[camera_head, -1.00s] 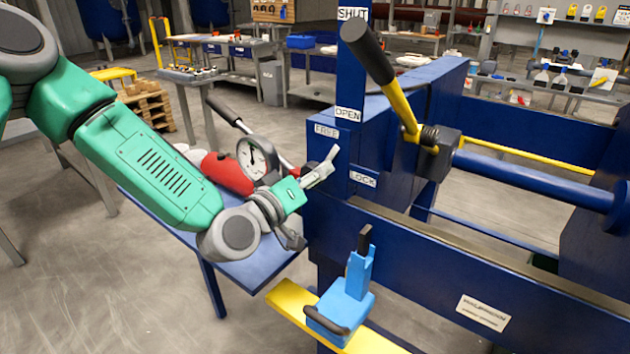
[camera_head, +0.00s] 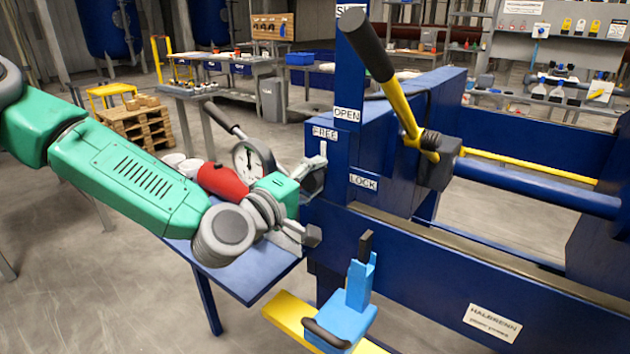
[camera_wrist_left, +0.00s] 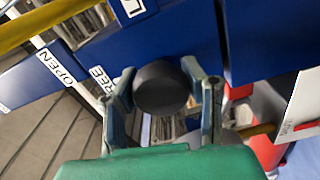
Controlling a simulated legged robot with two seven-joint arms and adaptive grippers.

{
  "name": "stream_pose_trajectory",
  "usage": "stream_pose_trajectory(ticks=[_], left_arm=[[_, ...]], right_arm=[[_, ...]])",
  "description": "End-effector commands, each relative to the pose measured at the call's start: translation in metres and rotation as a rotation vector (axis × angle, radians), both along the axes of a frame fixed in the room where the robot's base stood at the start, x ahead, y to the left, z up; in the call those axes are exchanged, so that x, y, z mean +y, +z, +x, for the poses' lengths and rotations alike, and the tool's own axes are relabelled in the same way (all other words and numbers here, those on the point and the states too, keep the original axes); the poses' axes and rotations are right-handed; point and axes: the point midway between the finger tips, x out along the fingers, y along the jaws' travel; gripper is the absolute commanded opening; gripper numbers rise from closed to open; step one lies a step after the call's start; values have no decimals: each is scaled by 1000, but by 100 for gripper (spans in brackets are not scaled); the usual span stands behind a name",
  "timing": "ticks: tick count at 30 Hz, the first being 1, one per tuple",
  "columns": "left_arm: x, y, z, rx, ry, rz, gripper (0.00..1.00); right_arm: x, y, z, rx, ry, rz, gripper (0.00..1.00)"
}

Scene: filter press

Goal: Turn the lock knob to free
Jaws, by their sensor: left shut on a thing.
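The lock knob (camera_wrist_left: 162,87) is a round black knob on the blue press post, seen in the left wrist view. My left gripper (camera_wrist_left: 165,95) has a finger on each side of the knob and is shut on it. In the head view my left gripper (camera_head: 312,205) is up against the left side of the post, and the knob is hidden there. The FREE label (camera_head: 325,133) is above the gripper and the LOCK label (camera_head: 363,182) is to its right. My right gripper is not in view.
A black-gripped yellow lever (camera_head: 402,105) rises in front of the post. A blue clamp (camera_head: 345,315) sits on a yellow bar below. A gauge (camera_head: 253,160) and a red object (camera_head: 222,181) are on the blue side table (camera_head: 240,275) behind my left arm.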

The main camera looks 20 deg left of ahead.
Motion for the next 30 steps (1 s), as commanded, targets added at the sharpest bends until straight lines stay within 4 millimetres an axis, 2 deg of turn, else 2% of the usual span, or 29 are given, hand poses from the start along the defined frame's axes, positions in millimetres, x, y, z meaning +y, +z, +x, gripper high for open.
stream_pose_trajectory(ticks=[15,16,18,26,30], left_arm=[[0,-4,-2,16,-1,-19,8],[0,-4,-2,17,0,-18,41],[0,-4,-2,16,-1,-18,62],[0,-2,-2,12,-1,-17,62],[3,-2,-8,11,-1,-17,62]], right_arm=[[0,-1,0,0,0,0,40],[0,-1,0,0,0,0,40],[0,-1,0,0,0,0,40],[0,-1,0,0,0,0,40],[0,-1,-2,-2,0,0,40]])
